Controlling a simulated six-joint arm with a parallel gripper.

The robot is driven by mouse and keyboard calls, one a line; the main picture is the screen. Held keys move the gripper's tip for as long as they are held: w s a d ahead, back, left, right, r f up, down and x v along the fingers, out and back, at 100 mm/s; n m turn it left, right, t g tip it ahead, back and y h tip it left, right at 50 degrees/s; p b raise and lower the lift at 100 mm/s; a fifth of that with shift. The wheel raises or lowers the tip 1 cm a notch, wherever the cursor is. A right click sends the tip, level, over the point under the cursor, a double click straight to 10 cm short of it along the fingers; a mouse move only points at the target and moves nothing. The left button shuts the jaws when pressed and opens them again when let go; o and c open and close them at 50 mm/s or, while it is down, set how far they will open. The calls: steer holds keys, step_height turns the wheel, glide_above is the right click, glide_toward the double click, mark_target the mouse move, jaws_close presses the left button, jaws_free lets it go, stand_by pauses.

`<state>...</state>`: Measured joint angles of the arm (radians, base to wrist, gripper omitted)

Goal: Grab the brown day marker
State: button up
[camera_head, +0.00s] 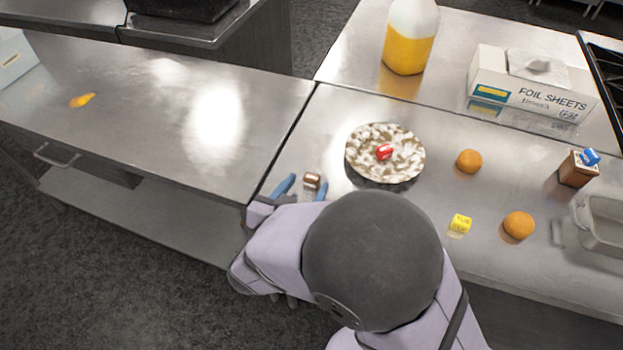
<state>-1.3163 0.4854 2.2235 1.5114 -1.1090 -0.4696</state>
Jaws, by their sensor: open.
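The brown day marker (312,181) is a small brown block with a pale band, on the steel counter near its left edge. My gripper (305,185) is open, with its blue fingertips on either side of the marker. The left finger stands left of it and the right finger lies at its lower right. I cannot tell whether either finger touches it. My arm hides the counter just below.
A speckled plate (401,172) with a red marker (384,152) is right of my gripper. A yellow marker (460,224), two oranges (469,161) (518,225), a brown box (577,170) with a blue marker (590,156) and a metal pan (605,238) stand further right. A foil box (540,95) is behind.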

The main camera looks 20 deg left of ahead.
mark_target(311, 179)
steer(key=shift+p+x, duration=0.5)
steer(key=shift+x, duration=2)
steer(key=shift+a, duration=0.1)
steer(key=c, duration=1.1)
